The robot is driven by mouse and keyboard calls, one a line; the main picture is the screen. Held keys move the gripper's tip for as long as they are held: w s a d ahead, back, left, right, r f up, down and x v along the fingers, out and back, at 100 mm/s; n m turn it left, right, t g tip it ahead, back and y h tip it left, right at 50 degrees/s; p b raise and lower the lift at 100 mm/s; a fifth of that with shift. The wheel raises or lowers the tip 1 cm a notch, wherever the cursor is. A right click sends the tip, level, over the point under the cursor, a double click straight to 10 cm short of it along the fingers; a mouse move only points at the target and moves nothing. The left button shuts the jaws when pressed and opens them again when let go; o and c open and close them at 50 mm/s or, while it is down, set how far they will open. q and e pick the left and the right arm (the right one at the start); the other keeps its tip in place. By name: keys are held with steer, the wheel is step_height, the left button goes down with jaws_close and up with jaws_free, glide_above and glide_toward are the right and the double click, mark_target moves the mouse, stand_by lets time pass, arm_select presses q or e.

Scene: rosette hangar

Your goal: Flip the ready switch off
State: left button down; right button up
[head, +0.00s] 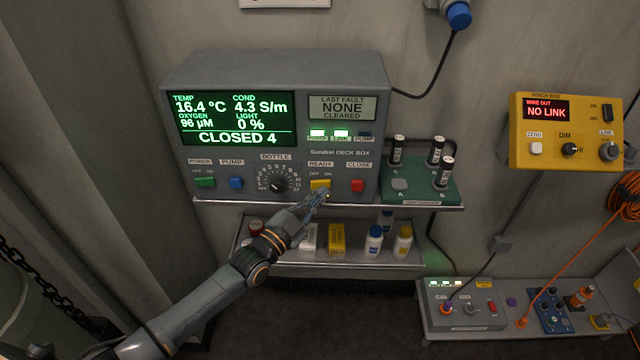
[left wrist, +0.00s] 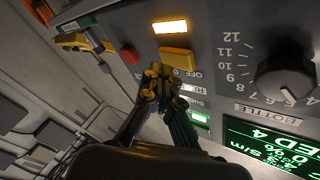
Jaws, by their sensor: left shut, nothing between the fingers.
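The ready switch is a yellow rocker (head: 320,184) under the READY label and its OFF and ON marks, low on the front of the grey deck box (head: 240,167). The rocker also shows in the left wrist view (left wrist: 177,58), upside down, with a lit amber lamp (left wrist: 170,27) beside it. Which way the rocker is tipped I cannot tell. My left gripper (head: 320,196) is shut and empty, its tips just below the rocker. In the left wrist view the fingertips (left wrist: 164,82) are close to the rocker; contact is not clear. My right gripper is not in view.
The black bottle dial (head: 278,184) is left of the switch and the red close button (head: 358,185) right of it. A green stand (head: 425,188) with bottles sits at right. A lower shelf (head: 290,264) holds bottles and boxes beneath my left arm.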

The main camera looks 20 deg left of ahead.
arm_select(q)
steer(key=shift+w, duration=0.1)
stand_by(0.6)
steer(key=shift+w+a, duration=0.15)
steer(key=shift+w, duration=0.15)
steer(key=shift+w+a+r+b, duration=0.25)
steer(key=shift+a+r+b, duration=0.15)
steer(key=shift+r+b, duration=0.05)
stand_by(1.1)
steer(key=shift+s+d, duration=0.1)
steer(key=shift+d+f, duration=0.1)
steer(key=shift+s+d+f+p, duration=0.1)
steer(key=shift+d+f+p, duration=0.1)
steer(key=shift+f+p, duration=0.15)
